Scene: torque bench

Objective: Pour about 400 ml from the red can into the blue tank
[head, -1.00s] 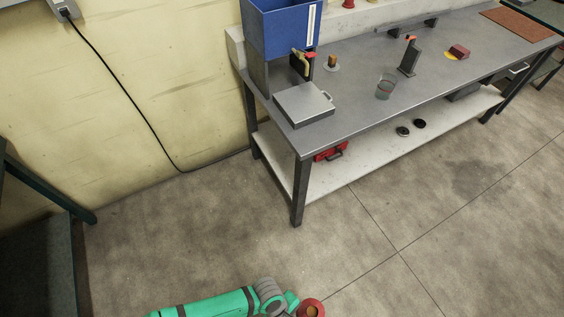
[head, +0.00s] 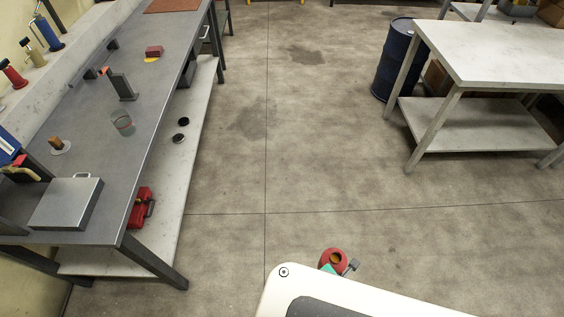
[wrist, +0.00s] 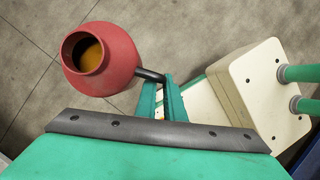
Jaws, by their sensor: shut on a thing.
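The red can (wrist: 118,72) is in my gripper (wrist: 160,84) in the wrist view. The teal fingers are shut on its dark handle, and amber liquid shows inside its round mouth. In the head view the can (head: 327,255) is above the floor, partly hidden behind my white base. The blue tank (head: 7,146) shows only as a sliver at the left edge of the head view, by the end of the grey bench. Most of it is out of frame. The can is well apart from it.
A blue drum (head: 392,65) and pale table (head: 500,55) stand right. The floor between is clear.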

